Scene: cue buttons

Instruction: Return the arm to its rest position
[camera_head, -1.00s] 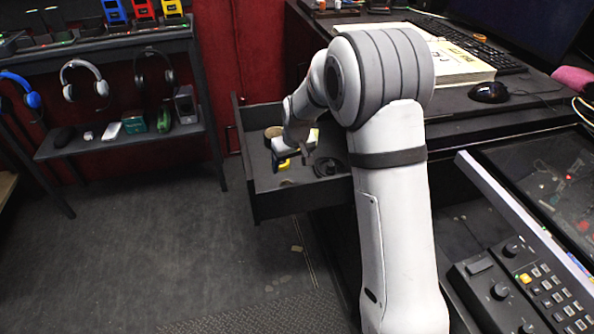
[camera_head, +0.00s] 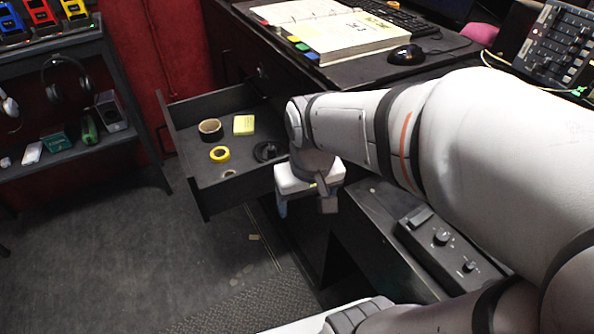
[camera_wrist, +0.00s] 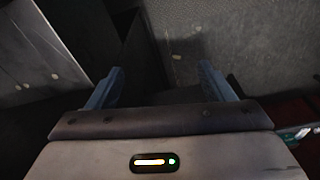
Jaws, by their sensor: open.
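My arm reaches in from the right of the head view, bent, with its end hanging beside the front right corner of an open drawer. My gripper (camera_head: 302,208) points down there, clear of the drawer. In the wrist view my gripper (camera_wrist: 160,88) shows two blue-grey fingers spread wide with nothing between them. Dark floor and the drawer's side lie below it.
The open drawer (camera_head: 205,200) holds a yellow tape roll (camera_head: 220,154), a dark tape roll (camera_head: 210,129), a yellow block (camera_head: 244,125) and a black coiled item (camera_head: 267,151). A button panel (camera_head: 450,245) lies under my arm.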

